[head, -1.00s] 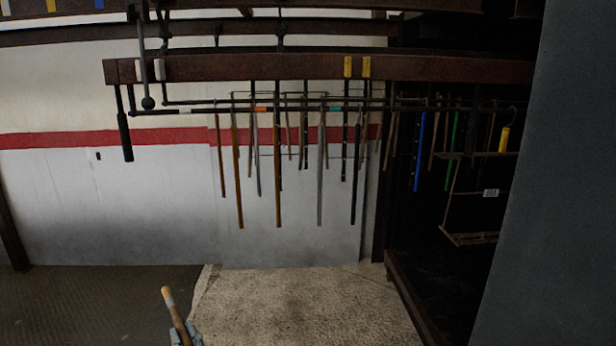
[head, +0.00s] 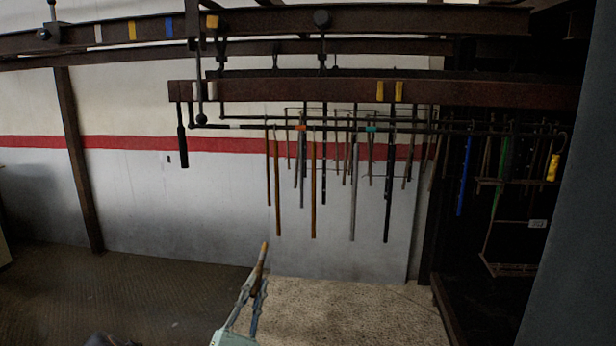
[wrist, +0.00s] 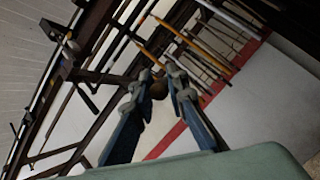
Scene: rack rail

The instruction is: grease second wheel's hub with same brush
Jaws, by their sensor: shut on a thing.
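My gripper (head: 257,288) is low in the head view, shut on a brush (head: 262,257) with a brown handle and a pale orange-yellow tip pointing up. In the wrist view the fingers of my gripper (wrist: 159,82) close around the brown brush handle (wrist: 159,91). The brush is apart from the rails. A dark round part (head: 321,18) and another at the left (head: 44,34) sit on the upper rail; I cannot tell whether these are the wheels. No hub shows clearly.
A brown beam (head: 300,92) and the upper rail (head: 420,20) cross above. Several rods (head: 313,190) hang below the beam. A brown post (head: 78,160) stands at left, a grey panel (head: 568,220) at right.

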